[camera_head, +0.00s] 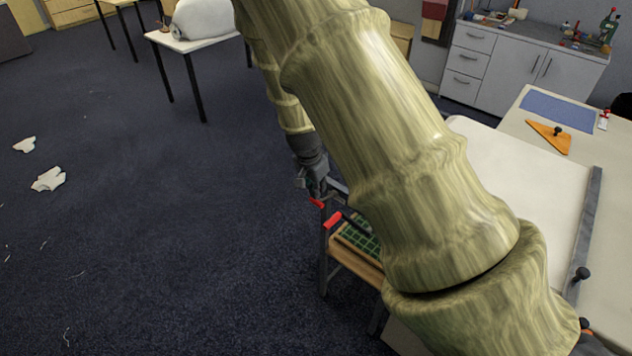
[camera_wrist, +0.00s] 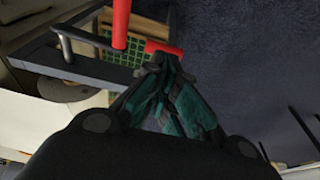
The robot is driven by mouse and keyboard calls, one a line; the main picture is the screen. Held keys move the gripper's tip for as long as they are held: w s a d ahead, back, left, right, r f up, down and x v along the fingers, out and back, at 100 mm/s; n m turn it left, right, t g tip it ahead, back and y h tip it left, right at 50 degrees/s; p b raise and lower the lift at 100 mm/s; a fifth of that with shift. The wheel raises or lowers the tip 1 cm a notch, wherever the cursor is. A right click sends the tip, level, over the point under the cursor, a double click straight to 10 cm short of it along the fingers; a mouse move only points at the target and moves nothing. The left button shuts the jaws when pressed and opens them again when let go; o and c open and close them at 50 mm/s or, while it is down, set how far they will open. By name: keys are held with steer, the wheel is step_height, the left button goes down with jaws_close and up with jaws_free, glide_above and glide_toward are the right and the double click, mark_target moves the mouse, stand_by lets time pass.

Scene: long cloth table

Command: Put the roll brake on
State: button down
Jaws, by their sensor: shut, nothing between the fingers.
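Two red handles show at the end of the cloth table, by a dark metal frame. One red handle (camera_head: 333,220) sits on a dark bar; it is the upright red grip (camera_wrist: 121,22) in the wrist view. The other, smaller red piece (camera_head: 316,203) is a short red bar (camera_wrist: 163,48) right at my fingertips. I cannot tell which one belongs to the roll brake. My gripper (camera_wrist: 160,62) is shut and empty, its tips close to or touching the short red bar. In the head view my gripper (camera_head: 314,188) is just above these handles. My arm hides much of the table end.
A green gridded tray (camera_head: 358,237) lies on a wooden shelf beside the handles. White cloth (camera_head: 525,165) covers the table to the right, with a grey rail (camera_head: 588,225) across it. Open dark carpet (camera_head: 150,220) lies to the left.

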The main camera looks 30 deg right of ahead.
steer(key=shift+s+a+f, duration=0.3)
steer(key=shift+a+f, duration=0.45)
steer(key=shift+f, duration=0.2)
steer(key=shift+w+r, duration=0.1)
steer(key=shift+r, duration=0.35)
steer(key=s+a+r+p, duration=0.3)
steer(key=a+r+p, duration=0.4)
steer(key=a, duration=0.1)
steer(key=s+f+n+b, duration=0.5)
steer(key=s+f+n, duration=0.2)
steer(key=s+f, duration=1.1)
steer(key=s+a+f+n+y+b, duration=0.1)
steer(key=s+a+f+n, duration=0.1)
steer(key=s+f, duration=0.3)
steer(key=s+a+f+n+y+b, duration=0.1)
steer(key=s+a+f+n+b, duration=0.1)
steer(key=s+f, duration=0.4)
steer(key=s+a+n, duration=0.1)
steer(key=s+n, duration=0.1)
steer(key=s, duration=0.2)
steer(key=shift+f+n+g, duration=0.25)
steer(key=shift+n+g, duration=0.15)
